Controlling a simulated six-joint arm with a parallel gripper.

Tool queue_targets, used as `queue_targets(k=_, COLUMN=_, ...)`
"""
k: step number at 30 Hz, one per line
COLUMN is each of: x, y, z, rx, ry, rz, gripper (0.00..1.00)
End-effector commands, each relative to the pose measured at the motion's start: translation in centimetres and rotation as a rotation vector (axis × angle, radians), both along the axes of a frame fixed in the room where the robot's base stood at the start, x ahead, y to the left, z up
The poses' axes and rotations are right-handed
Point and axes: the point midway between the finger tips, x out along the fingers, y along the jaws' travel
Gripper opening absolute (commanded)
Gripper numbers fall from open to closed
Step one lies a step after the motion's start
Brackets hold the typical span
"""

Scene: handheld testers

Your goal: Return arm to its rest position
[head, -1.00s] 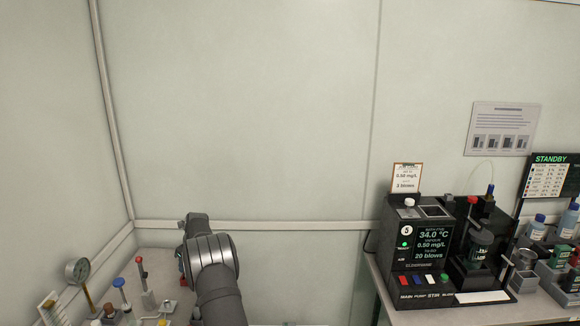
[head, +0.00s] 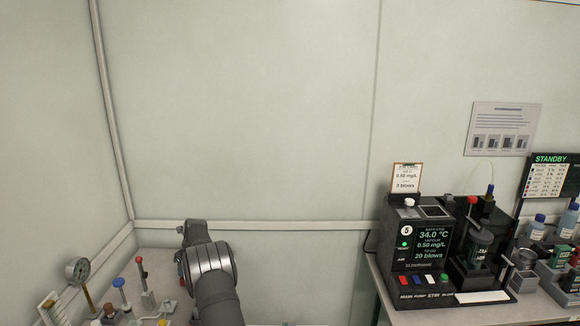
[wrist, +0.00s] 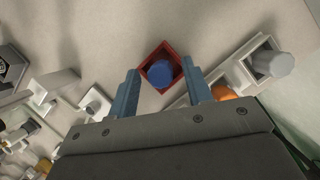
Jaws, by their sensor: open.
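My arm (head: 212,270) reaches over the left bench in the head view, with its wrist bent toward the back wall. The arm hides most of the gripper there. In the wrist view my gripper (wrist: 163,92) is open, its two blue-grey fingers apart with nothing held between them. A red square holder (wrist: 174,50) with a blue round-topped item (wrist: 160,73) in it lies beyond and between the fingertips. I cannot tell the height of the fingers above it.
A dial gauge (head: 77,271) and several upright testers, including a blue-topped one (head: 119,283) and a red-topped one (head: 140,262), stand left of the arm. A black machine (head: 418,246) with a lit screen stands on the right bench. A gap separates the benches.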

Motion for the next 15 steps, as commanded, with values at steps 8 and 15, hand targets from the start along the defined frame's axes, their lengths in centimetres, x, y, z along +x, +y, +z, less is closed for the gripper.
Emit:
queue_targets(k=8, x=0.4, y=0.5, z=1.9, rx=0.001, ry=-0.004, rz=0.001, gripper=0.46)
queue_targets(k=15, x=0.1, y=-2.6, z=4.6, rx=0.000, ry=0.000, rz=-0.001, gripper=0.46)
